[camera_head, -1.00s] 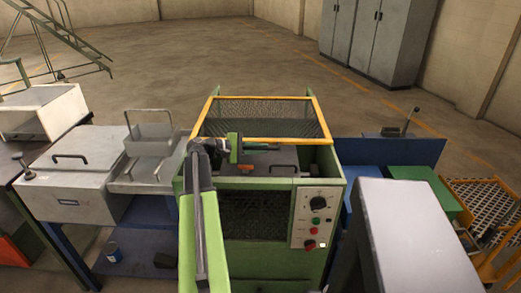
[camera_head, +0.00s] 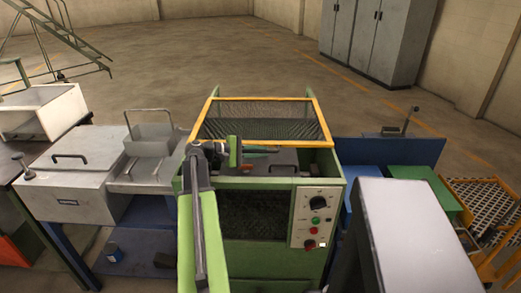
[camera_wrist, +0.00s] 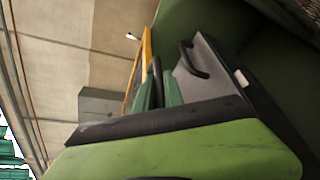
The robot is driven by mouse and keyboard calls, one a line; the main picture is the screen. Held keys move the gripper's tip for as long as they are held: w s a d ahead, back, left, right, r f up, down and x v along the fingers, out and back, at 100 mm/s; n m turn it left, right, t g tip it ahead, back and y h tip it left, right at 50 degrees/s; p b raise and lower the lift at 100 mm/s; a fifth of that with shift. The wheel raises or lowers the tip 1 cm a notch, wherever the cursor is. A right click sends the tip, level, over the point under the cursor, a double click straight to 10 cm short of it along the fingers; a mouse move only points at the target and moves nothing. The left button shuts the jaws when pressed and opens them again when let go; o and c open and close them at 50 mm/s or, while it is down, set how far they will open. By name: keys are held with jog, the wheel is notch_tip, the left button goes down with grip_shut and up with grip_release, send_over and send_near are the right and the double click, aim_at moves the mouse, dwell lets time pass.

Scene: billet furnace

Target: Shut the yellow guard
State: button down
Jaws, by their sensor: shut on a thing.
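The yellow guard (camera_head: 322,122) is a yellow frame with dark mesh at the top rear of the green machine (camera_head: 335,185). It stands tilted up, and the machine's top opening below it shows a grey lid with a dark handle (camera_head: 284,169). My gripper (camera_head: 268,152) reaches in from the left, just under the guard's lower bar. In the wrist view its green fingers (camera_wrist: 159,96) are shut on a dark handle (camera_wrist: 156,76) beside the yellow frame (camera_wrist: 141,66), apparently the guard's. The fingers hide part of the grip.
A control panel (camera_head: 316,217) with a knob and buttons is on the machine's front right. A grey box with a handle (camera_head: 75,180) and a metal tray (camera_head: 150,140) stand left. A blue bench (camera_head: 400,153) and yellow cart (camera_head: 485,200) stand right.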

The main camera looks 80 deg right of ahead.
jog(key=a, duration=0.2)
jog(key=shift+s+a, duration=0.15)
jog(key=shift+a, duration=0.15)
jog(key=c, duration=1.5)
grip_release()
jog(key=shift+d, duration=0.1)
jog(key=shift+o, duration=0.2)
jog(key=p+v, duration=0.3)
jog(key=v, duration=1.4)
jog(key=shift+w+p, duration=0.25)
jog(key=shift+p, duration=0.1)
